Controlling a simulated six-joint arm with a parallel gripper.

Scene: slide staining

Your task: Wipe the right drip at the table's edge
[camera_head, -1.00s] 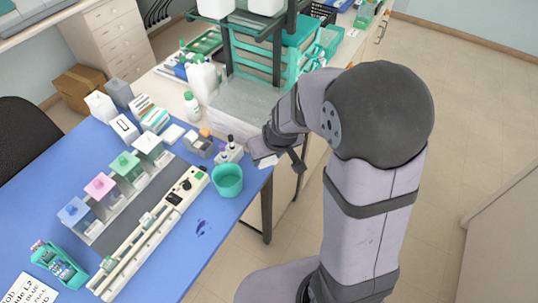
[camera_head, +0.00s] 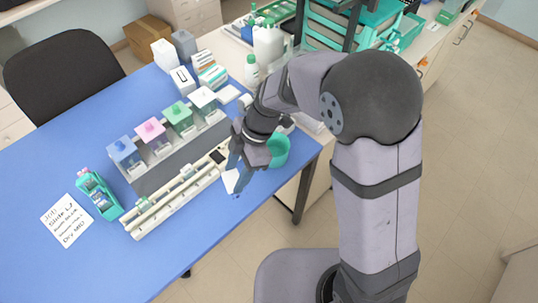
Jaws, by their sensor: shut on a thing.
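My gripper (camera_head: 236,167) reaches down over the blue table near its front edge. It is shut on a white wipe (camera_head: 230,181), which hangs at its fingertips close to the table top. A small dark blue mark, the drip (camera_head: 237,194), shows at the lower edge of the wipe. Most of the drip is hidden by the wipe and gripper. I cannot tell whether the wipe touches the table.
A teal bowl (camera_head: 279,151) stands just right of my gripper, partly hidden by it. A long cream rack (camera_head: 165,206) lies to the left. Several staining jars stand behind it. The blue table (camera_head: 180,262) is clear at the front left.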

